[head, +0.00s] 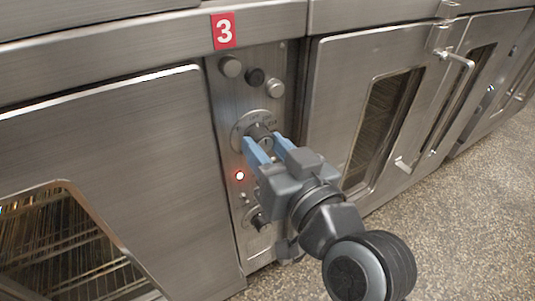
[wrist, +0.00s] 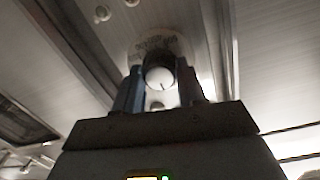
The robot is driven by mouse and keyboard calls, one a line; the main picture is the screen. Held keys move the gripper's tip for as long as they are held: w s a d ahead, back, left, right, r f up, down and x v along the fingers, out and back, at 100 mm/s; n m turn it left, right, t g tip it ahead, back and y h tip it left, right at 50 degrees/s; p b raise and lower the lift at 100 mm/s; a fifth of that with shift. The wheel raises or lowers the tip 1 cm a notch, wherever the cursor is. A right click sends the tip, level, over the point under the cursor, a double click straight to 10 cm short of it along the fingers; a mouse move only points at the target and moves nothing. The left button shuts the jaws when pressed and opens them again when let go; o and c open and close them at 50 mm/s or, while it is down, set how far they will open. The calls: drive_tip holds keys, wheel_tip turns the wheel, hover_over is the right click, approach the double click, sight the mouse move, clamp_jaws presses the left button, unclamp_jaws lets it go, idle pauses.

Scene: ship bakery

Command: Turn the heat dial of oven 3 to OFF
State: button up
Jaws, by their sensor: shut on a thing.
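The heat dial (head: 258,131) of oven 3 is a dark knob on a round marked plate, on the narrow steel control panel below the red "3" label (head: 224,31). My gripper (head: 266,144) has its two blue fingers on either side of the knob and is shut on it. In the wrist view the knob's round face (wrist: 159,77) shows between the fingers, with a small dark mark low on its face. The plate's markings curve above it and are too blurred to read. A red lamp (head: 239,175) glows on the panel below the dial.
Oven doors flank the panel; the right one has a protruding handle (head: 457,59). Speckled floor (head: 470,210) is clear at right.

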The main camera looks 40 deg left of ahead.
drive_tip(key=shift+f+n, duration=0.1)
drive_tip(key=shift+n, duration=0.3)
drive_tip(key=o, duration=1.1)
drive_tip(key=shift+c, duration=0.2)
drive_tip(key=p+v, duration=0.1)
drive_tip(key=v, duration=0.6)
drive_tip(key=shift+s+d, duration=0.15)
drive_tip(key=shift+d, duration=0.2)
